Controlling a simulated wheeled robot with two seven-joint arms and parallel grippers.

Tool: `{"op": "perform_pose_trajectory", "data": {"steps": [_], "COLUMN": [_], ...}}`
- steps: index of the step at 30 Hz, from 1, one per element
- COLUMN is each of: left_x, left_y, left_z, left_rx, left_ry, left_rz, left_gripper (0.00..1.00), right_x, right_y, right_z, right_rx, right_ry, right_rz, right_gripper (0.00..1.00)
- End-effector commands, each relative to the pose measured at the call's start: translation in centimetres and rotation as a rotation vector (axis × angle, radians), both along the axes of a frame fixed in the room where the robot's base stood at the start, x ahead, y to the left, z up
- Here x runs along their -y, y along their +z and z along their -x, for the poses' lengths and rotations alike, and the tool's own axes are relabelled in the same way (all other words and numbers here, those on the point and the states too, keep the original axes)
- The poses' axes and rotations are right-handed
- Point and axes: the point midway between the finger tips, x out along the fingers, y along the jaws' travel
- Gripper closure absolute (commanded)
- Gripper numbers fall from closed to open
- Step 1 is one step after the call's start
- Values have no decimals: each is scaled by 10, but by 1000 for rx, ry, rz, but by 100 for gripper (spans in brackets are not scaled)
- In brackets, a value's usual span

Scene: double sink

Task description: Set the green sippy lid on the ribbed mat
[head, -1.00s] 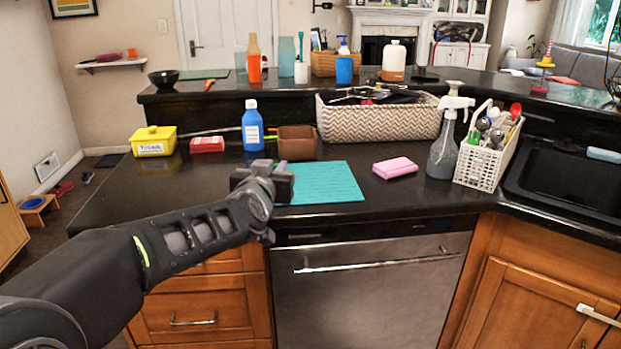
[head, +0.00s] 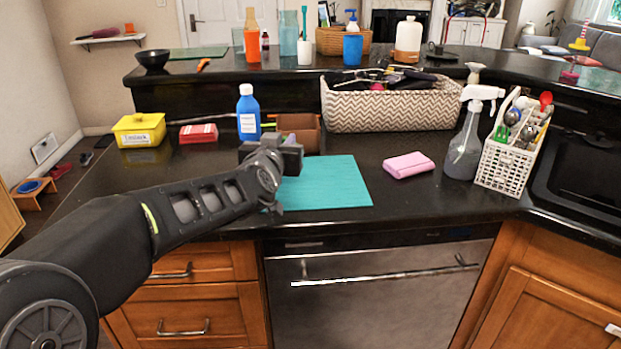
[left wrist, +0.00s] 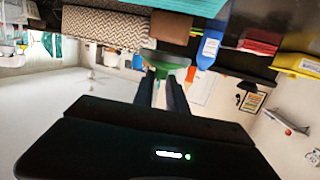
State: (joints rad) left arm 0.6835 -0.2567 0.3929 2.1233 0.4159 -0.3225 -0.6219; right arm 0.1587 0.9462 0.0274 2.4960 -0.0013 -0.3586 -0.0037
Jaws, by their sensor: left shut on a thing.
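The teal ribbed mat (head: 325,184) lies flat near the counter's front edge. My left gripper (head: 285,152) is at the mat's back left corner, and the arm hides part of that side. In the left wrist view my left gripper (left wrist: 163,88) is shut on the green sippy lid (left wrist: 166,60), which shows at the fingertips. The lid is hidden behind the gripper in the head view. I cannot tell the exact gap between the lid and the mat. My right gripper is not in view.
A brown box (head: 300,130) and a blue bottle (head: 248,112) stand close behind the gripper. A pink sponge (head: 408,165) lies right of the mat. A spray bottle (head: 466,145) and a white utensil basket (head: 508,165) stand farther right. The mat's visible surface is bare.

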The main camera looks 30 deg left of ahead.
Motion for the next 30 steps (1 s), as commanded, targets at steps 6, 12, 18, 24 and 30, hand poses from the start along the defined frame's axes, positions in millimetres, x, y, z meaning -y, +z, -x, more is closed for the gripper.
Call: {"op": "perform_pose_trajectory", "data": {"steps": [6, 12, 18, 24, 30], "left_x": [0, 0, 0, 0, 0], "left_y": [-28, -51, -50, -60, -92], "left_z": [0, 0, 0, 0, 0], "left_rx": [-3, -1, 0, -3, -3], "left_ry": [-1, 0, 0, 0, 0], "left_rz": [1, 1, 0, 0, 1], "left_gripper": [100, 100, 100, 100, 100], "right_x": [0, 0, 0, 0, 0], "right_y": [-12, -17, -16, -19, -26], "right_z": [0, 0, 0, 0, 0], "right_rx": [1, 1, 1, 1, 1], "right_ry": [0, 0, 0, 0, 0], "right_rz": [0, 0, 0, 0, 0], "right_gripper": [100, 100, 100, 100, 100]}}
